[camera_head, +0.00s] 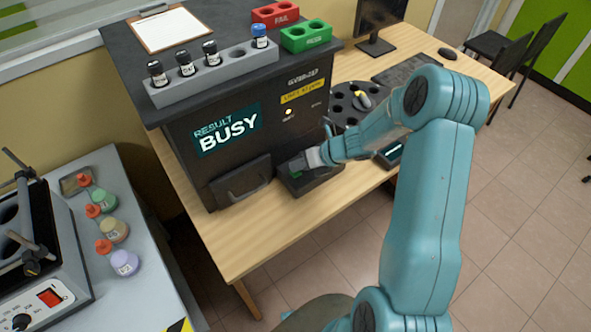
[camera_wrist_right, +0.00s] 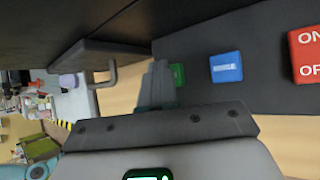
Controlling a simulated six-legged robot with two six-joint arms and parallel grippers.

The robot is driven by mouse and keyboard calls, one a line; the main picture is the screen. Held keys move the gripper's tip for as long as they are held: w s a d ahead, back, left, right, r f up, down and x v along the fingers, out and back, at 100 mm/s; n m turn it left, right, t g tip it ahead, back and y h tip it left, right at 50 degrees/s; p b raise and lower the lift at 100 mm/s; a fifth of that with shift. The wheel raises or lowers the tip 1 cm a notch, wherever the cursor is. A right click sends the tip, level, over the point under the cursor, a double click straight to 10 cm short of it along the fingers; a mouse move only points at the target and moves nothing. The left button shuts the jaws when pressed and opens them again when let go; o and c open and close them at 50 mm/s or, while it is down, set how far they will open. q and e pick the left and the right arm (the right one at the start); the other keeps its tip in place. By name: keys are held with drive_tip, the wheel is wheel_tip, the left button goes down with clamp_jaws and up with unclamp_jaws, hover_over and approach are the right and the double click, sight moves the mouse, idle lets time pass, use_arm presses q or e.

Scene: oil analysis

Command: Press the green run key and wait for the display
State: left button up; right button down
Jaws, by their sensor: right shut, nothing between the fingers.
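The dark analyser (camera_head: 190,165) stands on the wooden table, and its display (camera_head: 228,130) reads "RESULT BUSY". My right gripper (camera_head: 303,164) is shut and empty, with its tips at the small dark key panel (camera_head: 318,181) in front of the analyser. The green run key (camera_wrist_right: 178,75) is partly hidden by the fingers (camera_wrist_right: 158,80) in the right wrist view. The fingertips are at the key; I cannot tell if they touch it. A blue key (camera_wrist_right: 226,67) and a red on/off switch (camera_wrist_right: 306,54) sit beside it. My left gripper is not in view.
On the analyser are a grey rack (camera_head: 213,74) with several capped vials, a red FAIL block (camera_head: 275,13), a green PASS block (camera_head: 306,36) and a clipboard (camera_head: 172,30). A closed handled drawer (camera_head: 240,182) is left of the panel. A dark round carousel (camera_head: 343,104) stands behind my wrist.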

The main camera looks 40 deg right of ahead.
sight(299, 172)
drive_tip(key=shift+r+p, duration=0.4)
drive_tip(key=shift+r, duration=0.35)
wheel_tip(299, 172, up, 5)
drive_tip(key=p, duration=0.4)
idle(0.7)
